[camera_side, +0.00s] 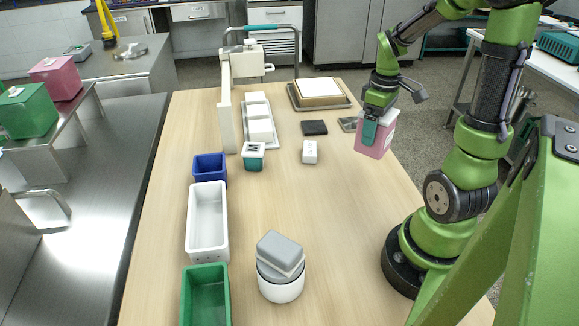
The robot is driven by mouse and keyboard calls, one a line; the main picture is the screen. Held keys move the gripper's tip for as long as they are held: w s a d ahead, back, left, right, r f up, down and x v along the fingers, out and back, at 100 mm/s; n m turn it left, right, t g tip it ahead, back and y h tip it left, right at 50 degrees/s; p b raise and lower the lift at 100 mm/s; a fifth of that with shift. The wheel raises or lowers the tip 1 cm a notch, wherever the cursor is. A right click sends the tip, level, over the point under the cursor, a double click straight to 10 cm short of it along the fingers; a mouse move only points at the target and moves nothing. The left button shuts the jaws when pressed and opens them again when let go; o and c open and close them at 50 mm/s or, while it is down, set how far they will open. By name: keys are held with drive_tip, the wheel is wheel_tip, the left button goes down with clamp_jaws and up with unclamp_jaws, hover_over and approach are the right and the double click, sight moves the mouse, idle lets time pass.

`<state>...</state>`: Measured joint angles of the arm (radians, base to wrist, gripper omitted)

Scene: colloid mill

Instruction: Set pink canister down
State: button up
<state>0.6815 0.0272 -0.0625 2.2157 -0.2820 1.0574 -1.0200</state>
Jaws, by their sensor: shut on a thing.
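The pink canister (374,147) is a boxy pink container with a pale top, at the right side of the wooden table in the side view. My gripper (371,128) is shut on it from above, with a teal finger against its near face. The canister looks close to upright, slightly tilted. It appears to be held above the table near the right edge, but the gap beneath it is hard to judge. The far finger is hidden behind the canister.
A small white block (310,151) and black pad (314,127) lie left of the canister. The table's centre right is clear.

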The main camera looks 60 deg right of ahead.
sight(372, 151)
drive_tip(key=shift+d+f, duration=0.1)
drive_tip(key=shift+f, duration=3.85)
drive_tip(key=shift+f, duration=0.15)
drive_tip(key=o, duration=1.3)
